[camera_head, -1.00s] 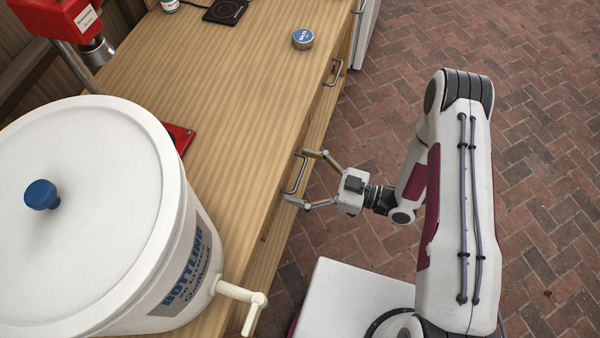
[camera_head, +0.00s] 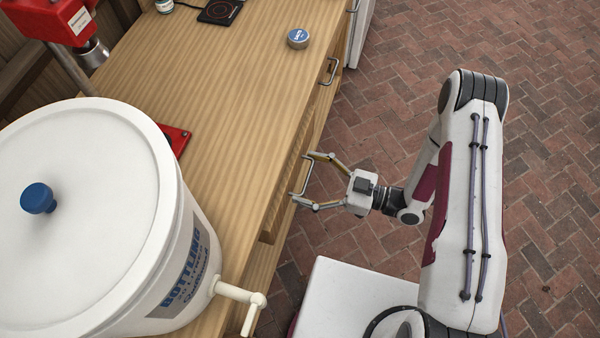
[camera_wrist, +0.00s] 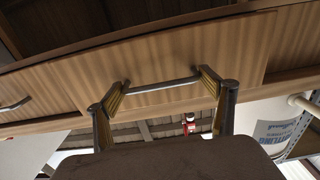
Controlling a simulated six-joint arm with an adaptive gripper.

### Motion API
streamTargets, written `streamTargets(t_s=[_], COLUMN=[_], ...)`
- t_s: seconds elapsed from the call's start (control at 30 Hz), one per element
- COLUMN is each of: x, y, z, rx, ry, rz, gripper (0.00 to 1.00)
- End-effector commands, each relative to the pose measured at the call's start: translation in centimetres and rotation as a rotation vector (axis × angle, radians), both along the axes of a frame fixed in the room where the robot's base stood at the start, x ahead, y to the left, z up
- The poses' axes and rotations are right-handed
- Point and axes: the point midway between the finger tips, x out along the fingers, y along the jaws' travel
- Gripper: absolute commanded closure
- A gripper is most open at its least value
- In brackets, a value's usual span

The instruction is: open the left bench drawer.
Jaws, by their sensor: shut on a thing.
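The left bench drawer's wooden front (camera_wrist: 180,52) fills the middle of the wrist view. Its metal bar handle (camera_wrist: 162,85) runs between my two fingertips. In the head view my gripper (camera_head: 302,178) is at this handle on the bench's right side, its fingers spread along the bar and one fingertip at each end. It is shut on the handle. The drawer stands a little way out from the bench (camera_head: 235,110), and its end edge shows below the tabletop. The drawer's inside is hidden in the head view.
A white bottling bucket (camera_head: 90,200) with a spigot (camera_head: 240,293) jutting past the bench edge stands near the gripper. Another drawer handle (camera_head: 328,72) is farther along. A small tin (camera_head: 298,38) sits near the edge. The brick floor (camera_head: 540,180) to the right is clear.

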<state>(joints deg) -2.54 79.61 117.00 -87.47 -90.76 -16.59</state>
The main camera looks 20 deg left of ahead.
Motion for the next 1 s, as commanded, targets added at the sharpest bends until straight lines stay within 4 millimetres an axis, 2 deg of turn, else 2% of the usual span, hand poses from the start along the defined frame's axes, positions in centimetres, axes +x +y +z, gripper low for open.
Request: streamTargets(t_s=[1.0], x=[-0.2], y=[-16.4], z=[-0.1], rx=[-0.003], ry=[0.000], rz=[0.001], gripper=[0.56])
